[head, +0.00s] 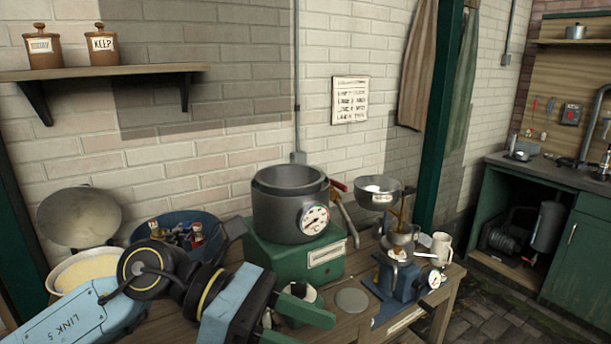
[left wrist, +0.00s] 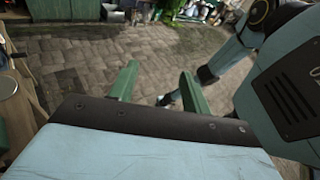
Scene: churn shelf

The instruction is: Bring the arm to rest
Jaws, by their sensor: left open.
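My left gripper (head: 312,329) is at the bottom middle of the head view, low over the front of the wooden bench. Its green fingers are apart with nothing between them.
A grey drum with a gauge (head: 290,212) sits on a green base (head: 262,258) behind my gripper. A blue device with a funnel (head: 398,277) and a white mug (head: 441,248) stand right. A blue tub (head: 150,226) and pale-filled bowl (head: 88,270) stand left. Paved floor (left wrist: 85,60) is open.

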